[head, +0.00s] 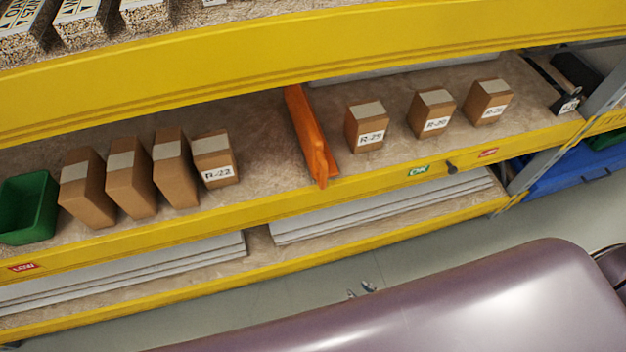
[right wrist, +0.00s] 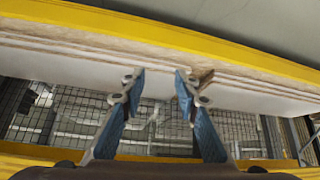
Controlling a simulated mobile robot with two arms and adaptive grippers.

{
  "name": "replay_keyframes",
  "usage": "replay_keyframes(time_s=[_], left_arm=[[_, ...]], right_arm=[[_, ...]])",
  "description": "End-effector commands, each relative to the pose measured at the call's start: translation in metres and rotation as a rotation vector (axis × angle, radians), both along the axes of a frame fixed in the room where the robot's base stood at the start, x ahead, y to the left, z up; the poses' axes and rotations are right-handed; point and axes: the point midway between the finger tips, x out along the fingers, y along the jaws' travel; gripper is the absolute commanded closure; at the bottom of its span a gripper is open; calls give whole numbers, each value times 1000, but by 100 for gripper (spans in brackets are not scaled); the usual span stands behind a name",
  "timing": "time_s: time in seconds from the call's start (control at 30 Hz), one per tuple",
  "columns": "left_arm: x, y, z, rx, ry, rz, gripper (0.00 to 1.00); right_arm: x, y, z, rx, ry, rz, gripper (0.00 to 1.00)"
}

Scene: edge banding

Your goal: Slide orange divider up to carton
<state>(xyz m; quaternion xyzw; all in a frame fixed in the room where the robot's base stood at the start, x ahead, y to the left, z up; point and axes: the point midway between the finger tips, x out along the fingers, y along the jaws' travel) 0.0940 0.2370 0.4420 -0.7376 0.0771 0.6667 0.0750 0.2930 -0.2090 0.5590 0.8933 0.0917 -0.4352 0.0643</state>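The orange divider (head: 312,140) stands upright on the middle shelf, running from back to front edge. Carton R-29 (head: 366,128) stands to its right, with a gap between. Carton R-22 (head: 214,160) stands to its left across a wider bare stretch. My right gripper shows only as two small fingertips (head: 359,290) low in the head view, in front of and below the shelf, away from the divider. In the right wrist view the right gripper (right wrist: 158,80) is open and empty, its blue-padded fingers apart. The divider is not in that view. My left gripper is not in view.
More cartons stand left of R-22, beside a green bin (head: 28,208). Cartons R-30 (head: 432,112) and another (head: 487,101) stand right of R-29. The yellow shelf lip (head: 380,182) runs along the front, with a dark knob (head: 450,168). White boards (head: 390,207) lie below.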

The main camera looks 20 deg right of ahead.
Motion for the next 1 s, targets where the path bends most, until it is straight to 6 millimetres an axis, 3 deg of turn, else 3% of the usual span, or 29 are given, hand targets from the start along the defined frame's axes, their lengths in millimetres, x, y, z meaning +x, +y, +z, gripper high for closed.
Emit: replay_keyframes(time_s=[0.03, 0.1, 0.2, 0.3, 0.4, 0.5, 0.6, 0.7, 1.0], left_arm=[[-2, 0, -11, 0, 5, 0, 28], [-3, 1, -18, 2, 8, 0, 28], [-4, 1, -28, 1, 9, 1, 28], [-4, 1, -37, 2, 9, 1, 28], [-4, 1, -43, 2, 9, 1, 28], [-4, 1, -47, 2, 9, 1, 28], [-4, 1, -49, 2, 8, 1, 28], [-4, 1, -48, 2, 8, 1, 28], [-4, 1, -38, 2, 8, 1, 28]], right_arm=[[28, 4, 21, 18, -95, 6, 71], [63, 11, 61, 46, -224, 14, 71], [102, 22, 126, 89, -407, 24, 71], [129, 33, 193, 135, -576, 29, 71], [142, 41, 253, 174, -712, 31, 71], [147, 46, 297, 206, -808, 30, 71], [149, 48, 322, 224, -861, 28, 71], [152, 49, 333, 232, -881, 26, 71], [192, 58, 335, 231, -884, 25, 71]])
